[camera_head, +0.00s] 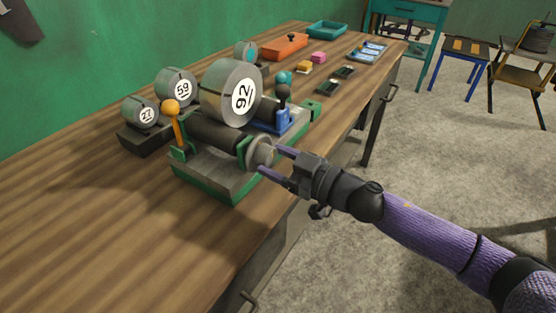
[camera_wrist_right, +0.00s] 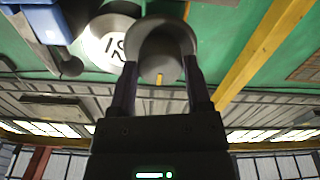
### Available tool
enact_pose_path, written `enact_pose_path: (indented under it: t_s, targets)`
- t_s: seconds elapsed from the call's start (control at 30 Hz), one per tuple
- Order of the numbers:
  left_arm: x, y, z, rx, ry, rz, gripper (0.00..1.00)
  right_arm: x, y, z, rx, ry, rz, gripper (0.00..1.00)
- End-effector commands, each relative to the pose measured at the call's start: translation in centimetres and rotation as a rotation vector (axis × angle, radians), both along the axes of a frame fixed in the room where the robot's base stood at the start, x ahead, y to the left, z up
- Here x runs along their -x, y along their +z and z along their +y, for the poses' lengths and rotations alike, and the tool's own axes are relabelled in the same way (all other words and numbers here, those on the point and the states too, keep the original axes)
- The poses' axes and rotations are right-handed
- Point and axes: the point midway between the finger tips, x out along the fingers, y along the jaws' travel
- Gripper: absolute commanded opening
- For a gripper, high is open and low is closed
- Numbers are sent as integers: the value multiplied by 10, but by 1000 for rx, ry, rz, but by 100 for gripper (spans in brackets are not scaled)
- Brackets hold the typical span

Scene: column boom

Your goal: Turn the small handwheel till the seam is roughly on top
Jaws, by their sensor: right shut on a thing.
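The small grey handwheel (camera_head: 259,153) sits at the front end of a roller on a green and grey stand (camera_head: 222,176). My right gripper (camera_head: 268,159) is shut on its rim, a finger on each side. In the right wrist view the handwheel (camera_wrist_right: 165,42) shows between the fingers of my right gripper (camera_wrist_right: 163,72), with a small yellow mark at its lower middle. A big grey drum (camera_head: 218,88) with a white label reading 92, turned on its side, rests on the rollers. I cannot make out its seam clearly. My left gripper is not in view.
Smaller drums labelled 27 (camera_head: 138,110) and 59 (camera_head: 174,84) stand behind left. The wooden bench (camera_head: 90,215) is clear at front left.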

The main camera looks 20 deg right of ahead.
Motion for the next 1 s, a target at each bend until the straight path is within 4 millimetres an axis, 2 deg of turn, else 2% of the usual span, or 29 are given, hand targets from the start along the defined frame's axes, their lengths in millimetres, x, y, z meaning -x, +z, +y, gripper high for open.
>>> enact_pose_path:
  t_s: [0.37,0.67,1.0]
  targets:
    - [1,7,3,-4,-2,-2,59,0,2,0,72,-1,-56,4]
    - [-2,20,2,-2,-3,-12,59,0,3,0,268,-1,-211,4]
    - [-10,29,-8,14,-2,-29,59,0,2,0,525,1,-410,4]
